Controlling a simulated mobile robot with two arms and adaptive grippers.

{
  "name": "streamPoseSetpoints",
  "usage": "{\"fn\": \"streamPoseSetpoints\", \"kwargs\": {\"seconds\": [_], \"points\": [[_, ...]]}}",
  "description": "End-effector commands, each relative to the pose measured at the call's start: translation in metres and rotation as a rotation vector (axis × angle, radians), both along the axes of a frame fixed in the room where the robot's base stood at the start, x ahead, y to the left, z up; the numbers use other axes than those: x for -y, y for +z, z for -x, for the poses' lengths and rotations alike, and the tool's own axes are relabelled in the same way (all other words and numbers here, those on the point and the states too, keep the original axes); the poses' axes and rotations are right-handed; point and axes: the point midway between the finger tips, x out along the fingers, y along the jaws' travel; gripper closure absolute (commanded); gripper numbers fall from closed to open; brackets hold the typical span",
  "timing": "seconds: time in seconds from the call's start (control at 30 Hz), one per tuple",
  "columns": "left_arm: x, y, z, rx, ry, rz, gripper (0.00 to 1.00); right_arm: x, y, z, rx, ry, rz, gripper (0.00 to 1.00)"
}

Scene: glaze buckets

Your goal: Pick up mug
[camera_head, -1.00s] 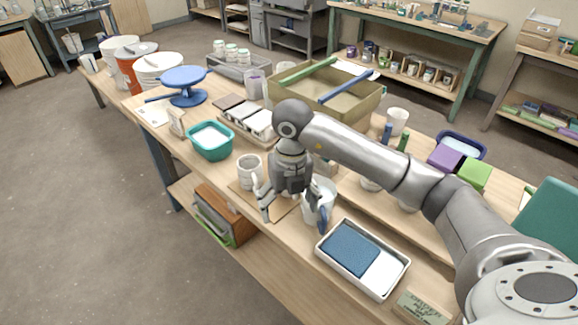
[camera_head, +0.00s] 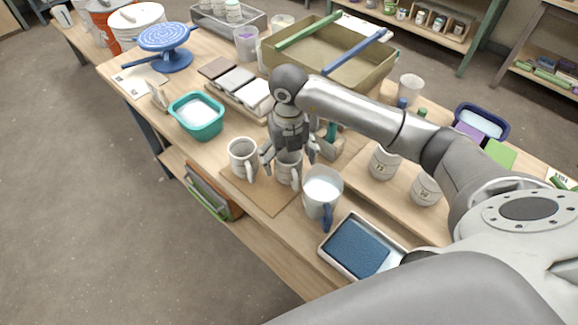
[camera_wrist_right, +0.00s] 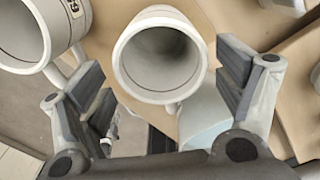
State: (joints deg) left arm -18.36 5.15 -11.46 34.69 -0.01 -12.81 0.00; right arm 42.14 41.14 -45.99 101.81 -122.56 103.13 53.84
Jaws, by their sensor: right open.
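Two pale speckled mugs stand on a thin brown board (camera_head: 262,193). The left mug (camera_head: 241,158) is free of the gripper; its open top also shows at the left of the right wrist view (camera_wrist_right: 22,35). The second mug (camera_head: 288,171) is below and between the fingers of my right gripper (camera_head: 289,153). In the right wrist view, this mug's open, empty mouth (camera_wrist_right: 160,58) lies between the spread fingers (camera_wrist_right: 165,95), with gaps on both sides. My right gripper is open and holds nothing. My left gripper is out of view.
A white jug with a blue handle (camera_head: 322,187) stands close to the right of the second mug. A tray with a blue pad (camera_head: 357,248) lies in front right. A teal tub (camera_head: 196,117) stands to the left, and lidded pots (camera_head: 384,163) are on the right.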

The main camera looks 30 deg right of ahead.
Motion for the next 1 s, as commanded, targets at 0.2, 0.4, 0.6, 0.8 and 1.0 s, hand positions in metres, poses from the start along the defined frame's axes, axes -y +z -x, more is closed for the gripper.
{"fn": "streamPoseSetpoints", "kwargs": {"seconds": [0.2, 0.4, 0.6, 0.8, 1.0], "points": [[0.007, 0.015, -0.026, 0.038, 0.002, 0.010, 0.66, 0.004, -0.030, -0.004, -0.006, -0.001, -0.001, 0.12], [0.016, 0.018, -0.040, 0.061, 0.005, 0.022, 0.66, 0.004, -0.047, -0.005, -0.001, 0.000, 0.000, 0.12], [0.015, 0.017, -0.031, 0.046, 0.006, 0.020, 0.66, 0.004, -0.048, -0.005, 0.000, 0.001, -0.001, 0.12], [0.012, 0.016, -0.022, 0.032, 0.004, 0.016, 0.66, 0.004, -0.048, -0.005, 0.000, 0.000, 0.000, 0.38], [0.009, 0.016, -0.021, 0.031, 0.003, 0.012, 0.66, 0.004, -0.048, -0.005, 0.000, 0.000, 0.000, 0.64]]}}
